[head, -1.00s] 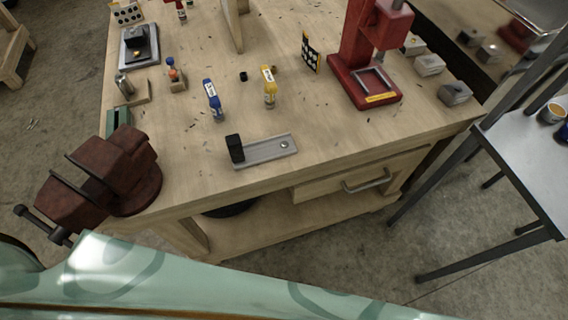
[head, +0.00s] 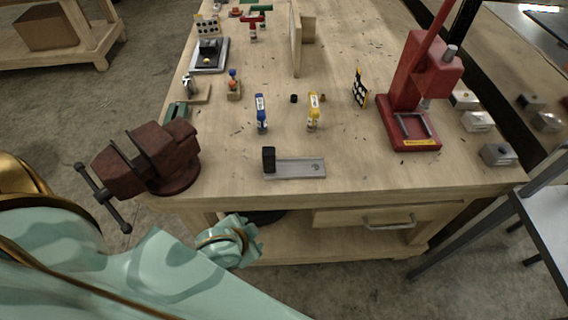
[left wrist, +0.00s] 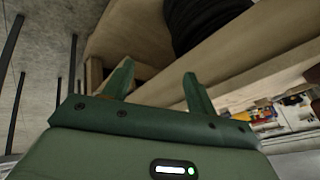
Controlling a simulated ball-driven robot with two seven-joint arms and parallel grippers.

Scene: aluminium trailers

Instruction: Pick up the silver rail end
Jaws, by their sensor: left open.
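A flat silver rail-like piece (head: 300,169) lies on the bench top near its front edge in the head view, with an upright black block (head: 268,159) at its left end. Several small grey metal blocks, one of them nearest me (head: 498,155), sit along the bench's right edge; I cannot tell for certain which piece is the rail end. My left gripper (left wrist: 158,88) is open and empty in the left wrist view, its green fingers towards the bench's lower part. In the head view my left arm is low in front of the bench, and its fingers are not clear. My right gripper is not in view.
A dark red vise (head: 150,160) stands at the bench's front left corner, and a red press (head: 420,90) at the right. Blue (head: 262,115) and yellow (head: 313,112) bottles stand behind the rail. A drawer (head: 365,217) is under the top. A metal table (head: 545,215) is at the right.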

